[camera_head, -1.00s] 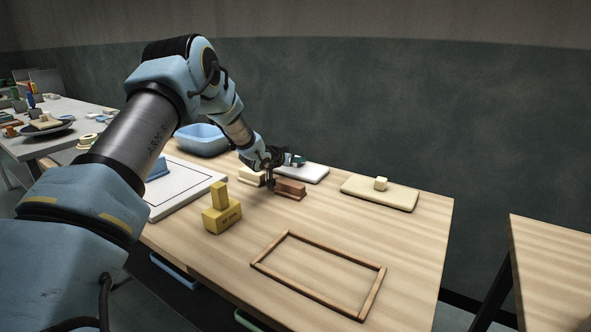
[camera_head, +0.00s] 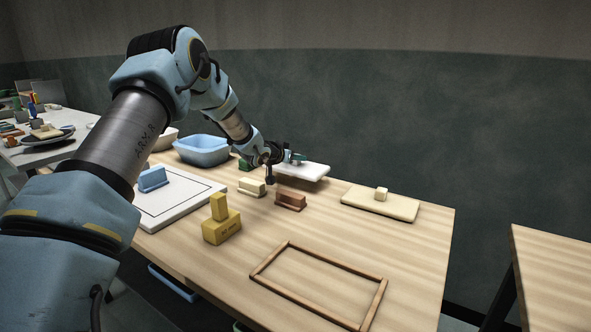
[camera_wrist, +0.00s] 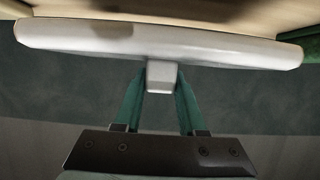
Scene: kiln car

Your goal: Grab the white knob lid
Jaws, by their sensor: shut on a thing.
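The white knob lid (camera_head: 302,171) is a flat white slab with a small block knob. My gripper (camera_head: 287,158) is at the lid's knob, with the lid held above the back of the wooden table. In the wrist view, the green fingers of my gripper (camera_wrist: 160,90) are shut on the knob (camera_wrist: 162,77), and the underside-to-edge span of the white lid (camera_wrist: 160,42) stretches across the picture. Part of the lid is hidden behind my gripper in the head view.
A brown block (camera_head: 290,199) and a cream block (camera_head: 251,186) stand close by. A cream knob lid (camera_head: 360,204) lies to the right. A blue tub (camera_head: 202,150), yellow block (camera_head: 222,229), white framed board (camera_head: 170,208) and wooden frame (camera_head: 268,259) share the table (camera_head: 420,240).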

